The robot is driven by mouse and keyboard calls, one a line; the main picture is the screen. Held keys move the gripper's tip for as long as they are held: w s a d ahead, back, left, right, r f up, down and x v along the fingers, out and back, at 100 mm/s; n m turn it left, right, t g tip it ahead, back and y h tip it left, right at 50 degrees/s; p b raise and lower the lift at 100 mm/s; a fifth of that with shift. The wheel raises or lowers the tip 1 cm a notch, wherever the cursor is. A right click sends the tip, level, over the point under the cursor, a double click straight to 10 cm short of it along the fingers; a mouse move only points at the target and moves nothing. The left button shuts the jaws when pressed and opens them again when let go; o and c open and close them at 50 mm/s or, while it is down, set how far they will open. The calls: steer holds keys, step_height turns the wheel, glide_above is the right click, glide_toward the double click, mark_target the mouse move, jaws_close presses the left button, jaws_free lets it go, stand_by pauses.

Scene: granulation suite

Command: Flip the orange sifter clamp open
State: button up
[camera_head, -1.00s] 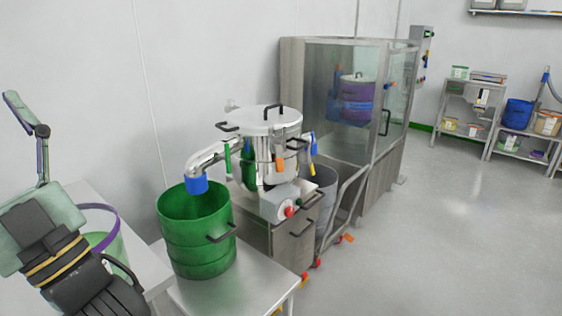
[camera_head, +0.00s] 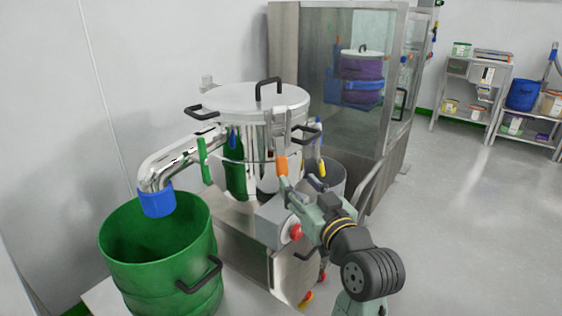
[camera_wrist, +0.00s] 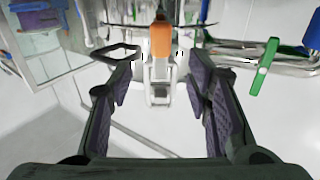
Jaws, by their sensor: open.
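The orange sifter clamp (camera_head: 282,165) hangs on the near side of the steel sifter (camera_head: 248,125), its orange tip pointing down. In the wrist view the orange clamp handle (camera_wrist: 161,41) shows upside down, centred beyond the two fingers, with its metal clamp body (camera_wrist: 158,85) below it. My gripper (camera_head: 285,186) is just below and in front of the clamp in the head view. In the wrist view my gripper (camera_wrist: 160,85) is open, with one dark padded finger on each side of the clamp's line. Whether a finger touches it I cannot tell.
A steel pipe with blue end (camera_head: 157,201) overhangs a green drum (camera_head: 160,255). A control box with red button (camera_head: 294,232) is below my gripper. Open floor lies right.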

mark_target(283, 165)
steer(key=p+x, duration=0.1)
steer(key=x, duration=0.9)
steer(key=shift+w+a+r, duration=0.1)
steer(key=shift+c, duration=0.5)
jaws_close()
